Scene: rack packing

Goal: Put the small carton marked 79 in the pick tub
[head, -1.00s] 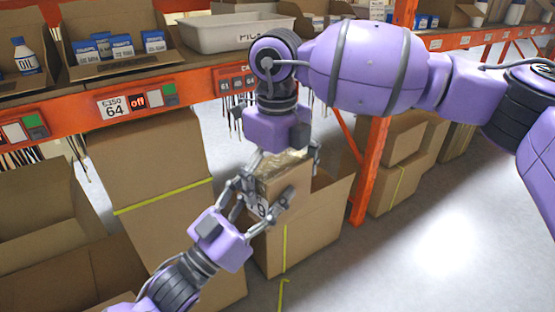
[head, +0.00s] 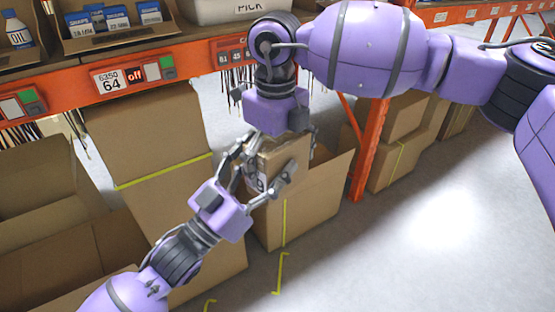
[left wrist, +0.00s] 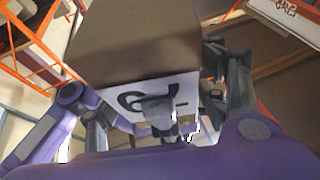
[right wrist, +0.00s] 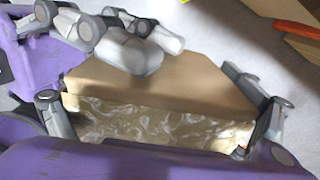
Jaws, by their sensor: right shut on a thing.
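The small carton (head: 280,157) is brown and held in the air above an open cardboard box. A white label on it shows upside down in the left wrist view (left wrist: 150,92), partly covered; a 9 is readable. My right gripper (head: 280,140) comes from above and is shut on the carton, its fingers on either side of the shiny wrapped top (right wrist: 160,122). My left gripper (head: 264,172) reaches in from the lower left, open, with its fingers on either side of the same carton. The white pick tub (head: 235,10) stands on the shelf, cut off by the top edge.
An orange shelf beam (head: 195,72) crosses the upper left, with an orange upright (head: 370,150). A bin of blue cartons (head: 110,38) stands left of the tub. Large open boxes (head: 300,215) stand below. The floor at right is clear.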

